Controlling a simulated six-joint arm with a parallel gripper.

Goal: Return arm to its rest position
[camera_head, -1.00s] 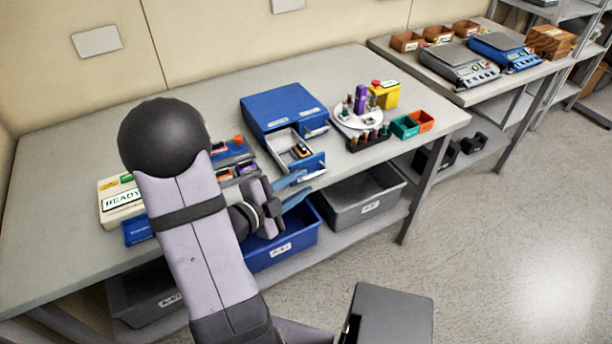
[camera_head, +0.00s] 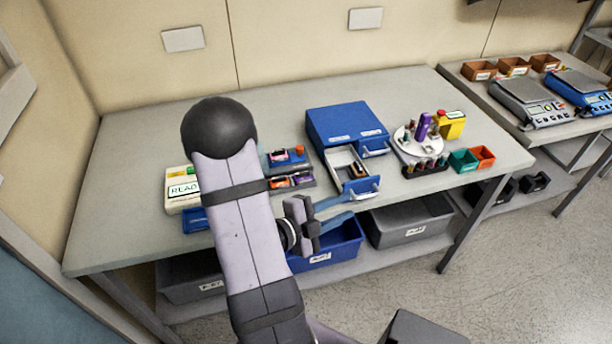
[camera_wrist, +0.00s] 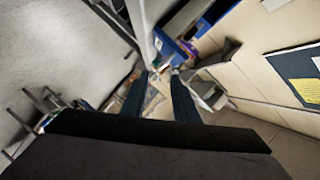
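My gripper (camera_head: 346,208) is in front of the table's front edge, just below the open drawer (camera_head: 357,172) in the head view. Its two blue fingers point right and stand apart, with nothing seen between them. In the wrist view my gripper (camera_wrist: 160,75) also shows two separate fingers. My arm rises in the left half of the head view, bent at the dark round elbow, and hides part of the table. The drawer belongs to a blue cabinet (camera_head: 345,122), is pulled out and holds small items. I cannot tell the exact gap between fingertips and drawer.
The grey table (camera_head: 130,200) bears a READY box (camera_head: 181,188), a tray of small packs (camera_head: 292,180), a white turntable (camera_head: 407,140) and green (camera_head: 464,160) and orange (camera_head: 483,156) bins. A blue bin (camera_head: 330,247) and a grey bin (camera_head: 408,222) sit below. Floor is clear at lower right.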

